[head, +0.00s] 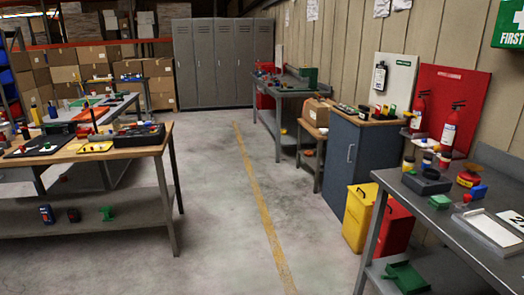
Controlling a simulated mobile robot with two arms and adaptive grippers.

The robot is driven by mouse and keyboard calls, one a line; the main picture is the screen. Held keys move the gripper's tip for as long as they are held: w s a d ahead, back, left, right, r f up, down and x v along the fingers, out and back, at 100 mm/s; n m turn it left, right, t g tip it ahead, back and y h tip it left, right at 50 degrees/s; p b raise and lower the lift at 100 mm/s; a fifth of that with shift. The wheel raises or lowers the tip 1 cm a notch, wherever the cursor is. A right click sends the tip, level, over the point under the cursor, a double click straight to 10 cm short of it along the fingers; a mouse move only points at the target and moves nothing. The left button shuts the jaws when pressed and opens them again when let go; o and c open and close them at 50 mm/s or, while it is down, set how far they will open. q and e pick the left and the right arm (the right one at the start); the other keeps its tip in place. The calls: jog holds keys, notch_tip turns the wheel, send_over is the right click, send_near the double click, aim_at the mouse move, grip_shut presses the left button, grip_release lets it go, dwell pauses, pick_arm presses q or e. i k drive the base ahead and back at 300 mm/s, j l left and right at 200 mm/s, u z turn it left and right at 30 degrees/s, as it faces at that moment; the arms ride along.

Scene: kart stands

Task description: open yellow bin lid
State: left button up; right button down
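The yellow bin (356,222) stands on the floor at the right of the middle in the head view, against the dark blue-grey cabinet. Its lid (364,191) lies on top and looks closed, with a small dark handle or latch on it. A red bin (397,232) stands right beside it, partly hidden by the yellow bin and the grey workbench. Neither of my grippers shows in the head view.
A grey workbench (470,236) with tools and boxes stands at the front right, close to the bins. A wooden-topped table (90,150) stands at the left. The concrete floor (225,215) between, with a yellow line, is clear.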

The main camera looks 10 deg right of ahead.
aim_at(366, 193)
jog(key=i+z, duration=0.1)
jog(key=i, duration=1.6)
